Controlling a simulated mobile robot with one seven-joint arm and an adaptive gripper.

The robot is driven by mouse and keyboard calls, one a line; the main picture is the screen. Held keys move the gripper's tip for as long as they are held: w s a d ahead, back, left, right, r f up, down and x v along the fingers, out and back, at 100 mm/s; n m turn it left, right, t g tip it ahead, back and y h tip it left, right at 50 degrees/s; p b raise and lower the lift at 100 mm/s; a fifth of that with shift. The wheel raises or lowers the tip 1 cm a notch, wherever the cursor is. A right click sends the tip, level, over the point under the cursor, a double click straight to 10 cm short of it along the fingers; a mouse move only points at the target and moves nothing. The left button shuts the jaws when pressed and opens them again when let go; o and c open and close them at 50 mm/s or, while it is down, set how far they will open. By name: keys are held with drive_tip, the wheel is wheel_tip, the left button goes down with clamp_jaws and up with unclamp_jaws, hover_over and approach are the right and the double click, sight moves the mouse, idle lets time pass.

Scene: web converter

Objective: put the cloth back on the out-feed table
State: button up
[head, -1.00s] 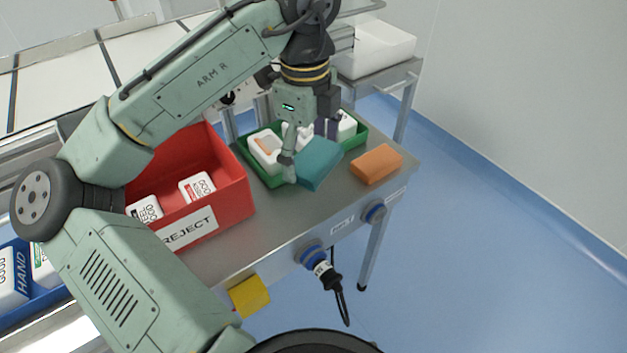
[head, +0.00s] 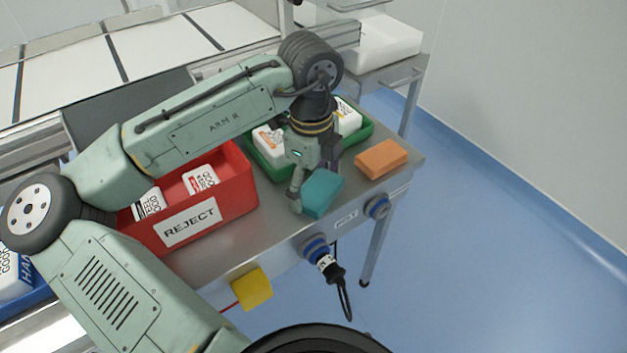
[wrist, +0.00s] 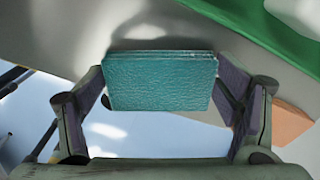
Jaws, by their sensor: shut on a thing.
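The cloth is a folded teal pad (head: 322,193) near the front edge of the steel out-feed table (head: 240,240). My gripper (head: 315,190) is shut on it from above, and the cloth tilts a little in the head view. In the wrist view the cloth (wrist: 160,82) sits between the two fingers of my gripper (wrist: 165,95), with the grey tabletop behind it. I cannot tell whether its underside touches the table.
A green tray (head: 358,140) with white packs stands behind the cloth. An orange block (head: 382,158) lies to the right. A red REJECT bin (head: 240,200) stands to the left. Blue-ringed connectors (head: 316,248) are on the table's front.

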sight(312, 185)
drive_tip(key=o, duration=1)
drive_tip(key=shift+f, duration=0.1)
drive_tip(key=shift+o, duration=0.2)
wheel_tip(312, 185, up, 12)
drive_tip(key=p, duration=0.1)
drive_tip(key=shift+a, duration=0.15)
